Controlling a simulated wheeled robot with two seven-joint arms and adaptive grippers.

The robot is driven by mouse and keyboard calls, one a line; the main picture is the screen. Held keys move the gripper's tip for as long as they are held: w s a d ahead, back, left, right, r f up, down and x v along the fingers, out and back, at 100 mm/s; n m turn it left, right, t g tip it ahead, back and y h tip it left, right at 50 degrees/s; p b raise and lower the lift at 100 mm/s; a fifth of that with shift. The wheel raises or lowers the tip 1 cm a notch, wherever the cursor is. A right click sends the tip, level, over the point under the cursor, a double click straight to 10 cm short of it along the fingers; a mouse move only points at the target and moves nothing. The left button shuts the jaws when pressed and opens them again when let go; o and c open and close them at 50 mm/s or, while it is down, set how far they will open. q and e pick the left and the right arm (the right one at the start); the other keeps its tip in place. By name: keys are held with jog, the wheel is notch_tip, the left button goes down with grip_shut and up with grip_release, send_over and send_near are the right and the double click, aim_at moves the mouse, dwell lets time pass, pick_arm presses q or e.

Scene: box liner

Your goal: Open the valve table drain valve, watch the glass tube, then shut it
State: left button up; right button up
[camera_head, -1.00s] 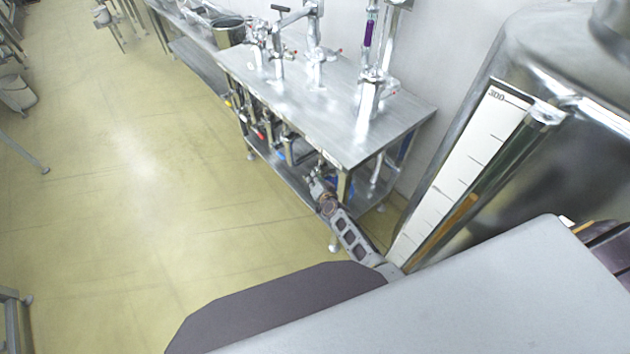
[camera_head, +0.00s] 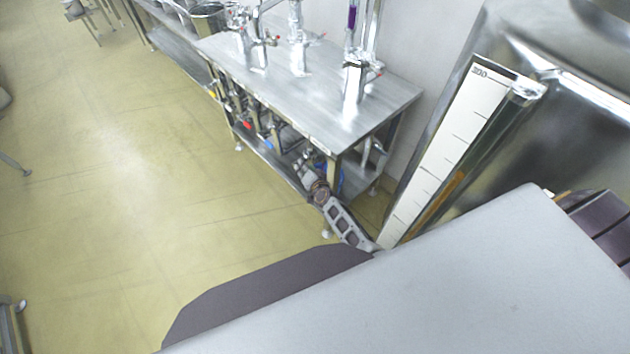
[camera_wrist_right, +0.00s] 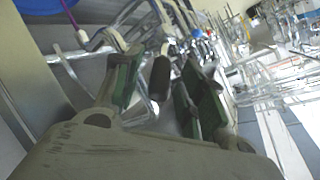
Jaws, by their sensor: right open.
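The steel valve table (camera_head: 330,115) stands in the upper middle of the head view. Several valves with coloured handles sit under its top, and I cannot tell which is the drain valve. A dark valve handle (camera_wrist_right: 161,76) shows between my right gripper's fingers (camera_wrist_right: 158,88) in the right wrist view. The fingers are apart with green pads, and contact with the handle is not clear. In the head view the right gripper (camera_head: 307,166) is small at the table's near corner, under the top. The glass tube (camera_head: 490,145) runs beside a white scale on the tank, with an amber part low down. My left gripper is out of view.
The large steel tank (camera_head: 560,140) stands on the right, close to the table. The table's lower shelf (camera_head: 270,155) and legs frame the gripper's space. Pipes and fittings (camera_head: 355,80) rise from the table top. The yellow floor (camera_head: 130,190) on the left is clear.

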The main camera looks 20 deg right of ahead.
jog(key=v, duration=1)
jog(key=shift+s+r, duration=0.2)
jog(key=shift+s, duration=0.15)
jog(key=shift+d, duration=0.1)
dwell(0.3)
